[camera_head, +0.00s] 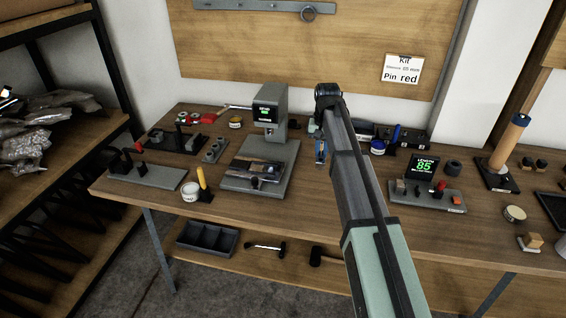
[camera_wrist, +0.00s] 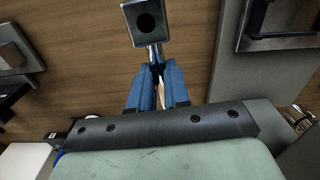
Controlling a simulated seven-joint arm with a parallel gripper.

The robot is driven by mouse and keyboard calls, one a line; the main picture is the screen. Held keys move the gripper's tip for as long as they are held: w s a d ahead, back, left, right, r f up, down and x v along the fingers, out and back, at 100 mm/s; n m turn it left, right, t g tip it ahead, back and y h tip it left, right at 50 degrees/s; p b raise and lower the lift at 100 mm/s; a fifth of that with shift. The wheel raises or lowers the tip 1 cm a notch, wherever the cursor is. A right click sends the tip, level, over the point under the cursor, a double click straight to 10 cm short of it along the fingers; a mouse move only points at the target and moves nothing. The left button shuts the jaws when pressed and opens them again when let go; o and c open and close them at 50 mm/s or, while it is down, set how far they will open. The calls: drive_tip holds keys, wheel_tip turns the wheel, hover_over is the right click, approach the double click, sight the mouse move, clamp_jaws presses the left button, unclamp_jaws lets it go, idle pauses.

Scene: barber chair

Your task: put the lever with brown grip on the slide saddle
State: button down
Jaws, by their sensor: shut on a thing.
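My gripper (camera_wrist: 160,90) has blue fingers shut on a lever. The lever shows in the wrist view as a dark square block (camera_wrist: 148,18) with a round hole, on a short metal shaft. A sliver of tan between the fingers appears to be its brown grip, mostly hidden. The machine's grey base (camera_head: 240,184) carries a dark block. I cannot tell for sure which part is the slide saddle.
The wooden bench (camera_head: 130,200) holds a grey fixture (camera_head: 145,175) at left, a white cup (camera_head: 191,192) with a yellow-handled tool beside it, and a panel reading 85 (camera_head: 424,168) at right. A tall tan post (camera_head: 508,145) stands farther right. Bare bench lies in front of the machine.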

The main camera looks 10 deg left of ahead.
drive_tip(key=s+d+r+m, duration=0.1)
drive_tip(key=s+d, duration=0.5)
drive_tip(key=d, duration=0.5)
drive_tip(key=s+d+r+m, duration=0.1)
drive_tip(key=s+d+r, duration=0.1)
drive_tip(key=s+d, duration=0.7)
drive_tip(key=m, duration=1.7)
hover_over(253, 168)
drive_tip(key=shift+w+f, duration=0.15)
drive_tip(key=shift+f, duration=4.1)
drive_tip(key=shift+f, duration=0.1)
